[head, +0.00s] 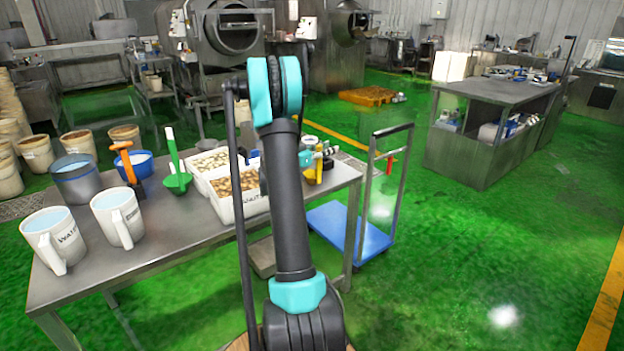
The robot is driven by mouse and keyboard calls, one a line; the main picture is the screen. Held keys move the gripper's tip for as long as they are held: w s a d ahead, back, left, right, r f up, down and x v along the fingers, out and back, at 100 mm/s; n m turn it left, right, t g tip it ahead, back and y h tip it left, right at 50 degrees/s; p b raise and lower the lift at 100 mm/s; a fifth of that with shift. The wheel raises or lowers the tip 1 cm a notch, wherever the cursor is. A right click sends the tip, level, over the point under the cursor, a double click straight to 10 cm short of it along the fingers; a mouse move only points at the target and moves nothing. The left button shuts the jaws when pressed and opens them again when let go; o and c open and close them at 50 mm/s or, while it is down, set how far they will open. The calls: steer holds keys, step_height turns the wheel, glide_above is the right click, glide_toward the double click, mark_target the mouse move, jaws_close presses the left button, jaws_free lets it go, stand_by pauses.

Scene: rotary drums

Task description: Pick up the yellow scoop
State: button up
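The yellow scoop (318,172) is at the right end of the steel table (160,250) in the head view, its handle pointing up. It is small and partly covered. My arm rises through the middle of the view, and its far end comes down behind the upper link. My gripper (324,158) shows as a small dark shape right at the yellow scoop. Its fingers are too small and covered to tell whether they are open, shut or touching the scoop.
A blue cart (350,235) with an upright handle stands right of the table.

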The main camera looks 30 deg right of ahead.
steer(key=shift+c, duration=0.3)
jaws_close()
